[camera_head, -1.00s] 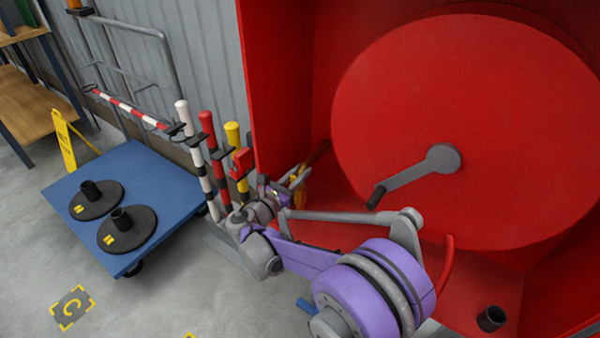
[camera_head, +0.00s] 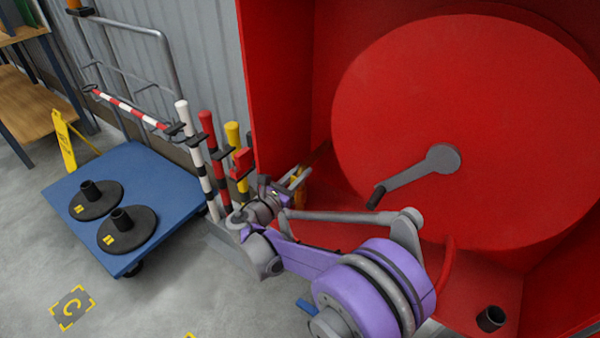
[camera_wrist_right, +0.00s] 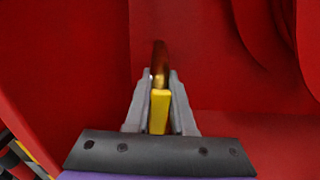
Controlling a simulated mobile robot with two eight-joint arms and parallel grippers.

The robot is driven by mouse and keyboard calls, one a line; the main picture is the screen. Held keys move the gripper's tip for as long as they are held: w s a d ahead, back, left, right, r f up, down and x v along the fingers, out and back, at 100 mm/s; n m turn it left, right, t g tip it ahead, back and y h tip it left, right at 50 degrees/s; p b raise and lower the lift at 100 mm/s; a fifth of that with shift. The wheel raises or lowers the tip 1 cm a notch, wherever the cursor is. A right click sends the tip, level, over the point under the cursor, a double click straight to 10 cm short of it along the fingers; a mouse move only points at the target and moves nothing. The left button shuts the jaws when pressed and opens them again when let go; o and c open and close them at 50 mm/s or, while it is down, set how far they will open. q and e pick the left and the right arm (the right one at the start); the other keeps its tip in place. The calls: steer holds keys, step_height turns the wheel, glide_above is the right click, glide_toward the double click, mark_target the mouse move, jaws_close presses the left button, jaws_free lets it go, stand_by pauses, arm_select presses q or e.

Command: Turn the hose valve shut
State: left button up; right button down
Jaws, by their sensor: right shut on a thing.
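The hose valve shows as a yellow lever (camera_wrist_right: 159,112) with a brass-coloured part (camera_wrist_right: 160,62) beyond it in the right wrist view. My right gripper (camera_wrist_right: 160,100) is shut on the yellow lever, one grey finger on each side. In the head view, my right gripper (camera_head: 297,176) is at the lower left of the red hose cabinet (camera_head: 278,95), and a little of the yellow lever (camera_head: 301,192) shows beside it. My wrist and arm hide most of the valve there. My left gripper is not in view.
A large red reel disc (camera_head: 480,110) with a grey crank (camera_head: 415,172) fills the cabinet. Striped posts (camera_head: 193,145) stand close left of my right wrist. A blue trolley (camera_head: 135,170) carries two black bases (camera_head: 127,230). Floor at lower left is clear.

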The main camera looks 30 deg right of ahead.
steer(key=shift+s, duration=0.1)
steer(key=shift+s+d+f+m+b, duration=0.45)
steer(key=shift+s+f+m, duration=0.85)
steer(key=shift+m, duration=1.7)
steer(key=shift+s+d+f+m+b, duration=0.4)
steer(key=shift+s+f+m, duration=0.9)
steer(key=shift+m, duration=1.7)
steer(key=shift+s+d+f+m+b, duration=0.2)
steer(key=shift+s+d+f+m, duration=0.8)
steer(key=shift+m, duration=2)
steer(key=shift+a+f, duration=0.35)
steer(key=shift+f, duration=0.25)
steer(key=c, duration=0.8)
jaws_free()
steer(key=shift+o, duration=0.2)
steer(key=p+v, duration=0.1)
steer(key=v, duration=1)
